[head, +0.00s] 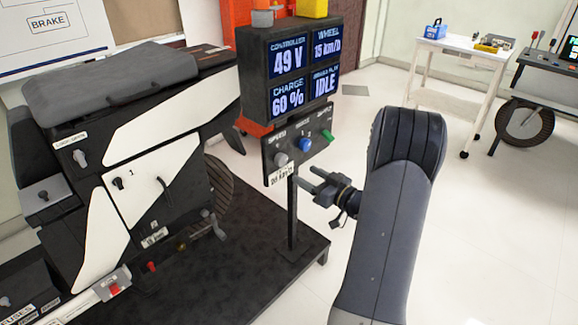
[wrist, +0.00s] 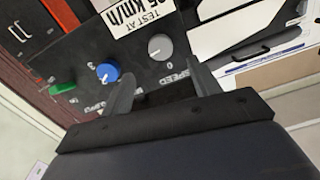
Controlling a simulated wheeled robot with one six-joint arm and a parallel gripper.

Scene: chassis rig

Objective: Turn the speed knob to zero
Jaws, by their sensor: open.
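The grey speed knob (head: 281,159) is at the left end of a black control panel (head: 292,160) under the display. In the wrist view the grey knob (wrist: 160,47) sits above the "SPEED" lettering, with a "0" mark close by. My gripper (head: 307,178) is open and empty, just below and right of the panel. In the wrist view its fingers (wrist: 158,70) are spread on either side of the knob's line, with the knob just beyond them, apparently untouched. The display (head: 303,70) reads wheel 15 km/h, 49 V, charge 60 % and IDLE.
A blue knob (head: 305,144) and a green knob (head: 327,136) share the panel. A white "TEST AT" label (wrist: 138,14) is beside the speed knob. A scooter-like chassis (head: 135,150) stands at left on a dark platform (head: 200,275). Open floor lies to the right.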

